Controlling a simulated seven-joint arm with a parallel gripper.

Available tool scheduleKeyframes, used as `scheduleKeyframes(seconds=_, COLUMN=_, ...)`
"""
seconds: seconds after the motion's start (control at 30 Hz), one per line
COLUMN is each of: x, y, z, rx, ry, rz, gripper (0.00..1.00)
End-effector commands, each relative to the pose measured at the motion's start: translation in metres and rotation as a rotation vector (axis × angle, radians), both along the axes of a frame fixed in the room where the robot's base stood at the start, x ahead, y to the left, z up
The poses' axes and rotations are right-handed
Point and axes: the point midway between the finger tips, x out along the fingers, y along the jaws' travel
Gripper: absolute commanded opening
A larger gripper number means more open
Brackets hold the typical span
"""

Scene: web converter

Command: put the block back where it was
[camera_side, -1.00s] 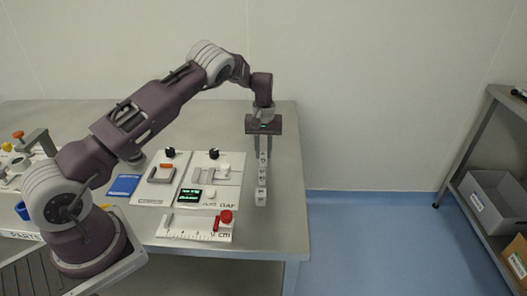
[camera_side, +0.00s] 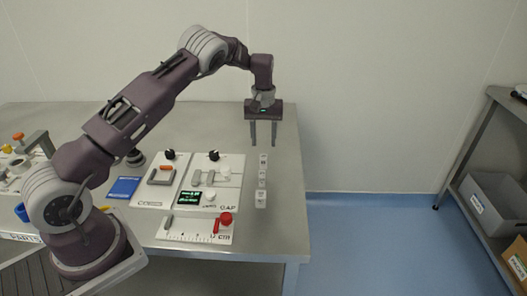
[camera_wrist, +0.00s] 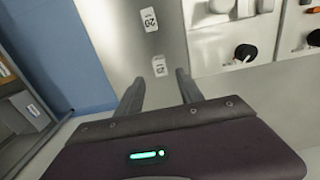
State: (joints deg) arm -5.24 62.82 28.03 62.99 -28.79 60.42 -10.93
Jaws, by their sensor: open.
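Three small pale labelled pieces stand in a row near the table's right edge in the side view: a far one (camera_side: 263,160), a middle one (camera_side: 262,178) and a near one (camera_side: 260,199). I cannot tell clearly which are blocks and which are flat labels. In the wrist view two white labels show on grey metal, one reading 20 (camera_wrist: 149,19) and one that seems to read 25 (camera_wrist: 159,66). My gripper (camera_side: 263,146) is open and empty, above the far end of the row; its fingers also show in the wrist view (camera_wrist: 158,88).
Left of the row are a gap panel (camera_side: 228,170) with a green display (camera_side: 190,197), another panel (camera_side: 150,192) and a centimetre scale (camera_side: 180,233) with a red knob (camera_side: 226,217). A blue booklet (camera_side: 123,188) lies farther left. The back right of the table is clear.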

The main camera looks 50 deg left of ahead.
Motion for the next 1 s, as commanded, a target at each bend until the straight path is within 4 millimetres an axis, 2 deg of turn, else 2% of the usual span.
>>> scheduleKeyframes(seconds=0.1, x=0.001, y=0.001, z=0.031, rx=0.001, ry=-0.003, rz=0.0, gripper=0.44)
scheduleKeyframes(seconds=0.2, x=0.0, y=0.001, z=0.049, rx=0.001, ry=-0.001, rz=0.0, gripper=0.44)
scheduleKeyframes(seconds=0.5, x=-0.002, y=-0.001, z=0.068, rx=-0.002, ry=-0.004, rz=0.0, gripper=0.44)
scheduleKeyframes(seconds=0.57, x=-0.006, y=-0.005, z=0.087, rx=-0.011, ry=-0.023, rz=-0.005, gripper=0.44)
scheduleKeyframes(seconds=0.63, x=-0.018, y=-0.016, z=0.125, rx=-0.027, ry=-0.066, rz=-0.025, gripper=0.44)
scheduleKeyframes(seconds=0.7, x=-0.043, y=-0.035, z=0.171, rx=-0.048, ry=-0.119, rz=-0.065, gripper=0.44)
scheduleKeyframes(seconds=0.77, x=-0.073, y=-0.055, z=0.209, rx=-0.061, ry=-0.166, rz=-0.119, gripper=0.44)
scheduleKeyframes(seconds=0.83, x=-0.115, y=-0.08, z=0.245, rx=-0.068, ry=-0.221, rz=-0.201, gripper=0.44)
scheduleKeyframes(seconds=0.87, x=-0.136, y=-0.092, z=0.258, rx=-0.067, ry=-0.245, rz=-0.241, gripper=0.44)
scheduleKeyframes(seconds=0.9, x=-0.166, y=-0.106, z=0.271, rx=-0.059, ry=-0.277, rz=-0.301, gripper=0.44)
scheduleKeyframes(seconds=0.97, x=-0.213, y=-0.126, z=0.284, rx=-0.035, ry=-0.323, rz=-0.396, gripper=0.44)
scheduleKeyframes(seconds=1.0, x=-0.244, y=-0.138, z=0.287, rx=-0.012, ry=-0.352, rz=-0.461, gripper=0.44)
